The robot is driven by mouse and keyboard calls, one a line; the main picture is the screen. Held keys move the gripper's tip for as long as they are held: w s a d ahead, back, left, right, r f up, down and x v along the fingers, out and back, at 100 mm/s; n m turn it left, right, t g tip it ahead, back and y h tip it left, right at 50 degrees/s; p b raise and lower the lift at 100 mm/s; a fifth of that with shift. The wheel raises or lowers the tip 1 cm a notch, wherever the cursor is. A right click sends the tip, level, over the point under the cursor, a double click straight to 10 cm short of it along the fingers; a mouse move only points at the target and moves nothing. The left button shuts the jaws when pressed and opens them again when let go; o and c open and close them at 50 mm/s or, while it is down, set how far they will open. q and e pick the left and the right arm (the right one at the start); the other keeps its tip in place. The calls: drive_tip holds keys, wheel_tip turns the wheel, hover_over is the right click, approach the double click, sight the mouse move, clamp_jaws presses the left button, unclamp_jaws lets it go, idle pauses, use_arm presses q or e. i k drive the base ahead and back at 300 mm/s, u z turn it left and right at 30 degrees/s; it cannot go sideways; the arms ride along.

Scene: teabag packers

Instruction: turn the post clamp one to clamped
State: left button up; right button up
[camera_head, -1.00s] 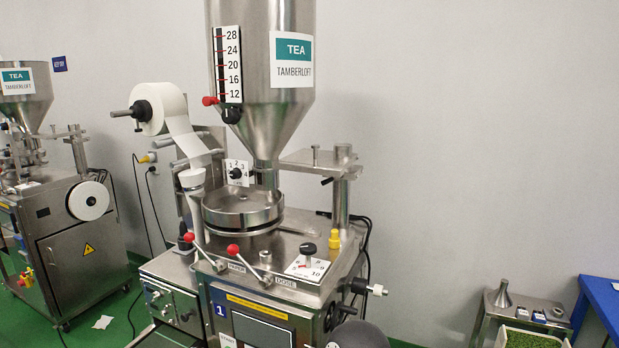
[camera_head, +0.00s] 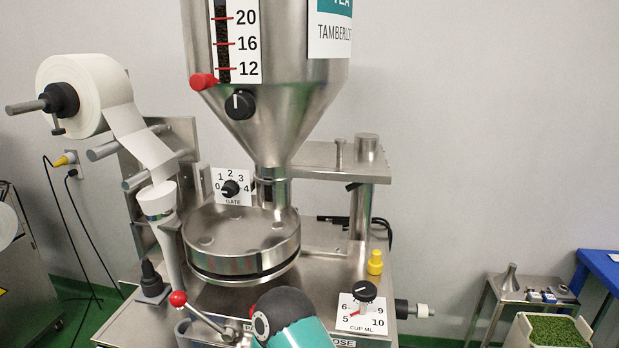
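A steel post (camera_head: 361,215) stands at the back right of the tea machine's top and carries a flat plate (camera_head: 325,160). A teal and dark-grey arm part of mine shows at the bottom centre, in front of the machine, well below the lever. Neither gripper is in view.
The hopper (camera_head: 265,70) rises above the round drum (camera_head: 242,240). A red-knobbed lever (camera_head: 178,299), a yellow-capped part (camera_head: 375,262) and the cup dial (camera_head: 363,291) stand on the machine top. The paper roll (camera_head: 88,92) is at left. Free room lies right of the post.

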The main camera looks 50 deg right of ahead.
sight(351, 187)
drive_tip(key=u, duration=0.5)
drive_tip(key=i, duration=0.3)
drive_tip(key=z, duration=2.15)
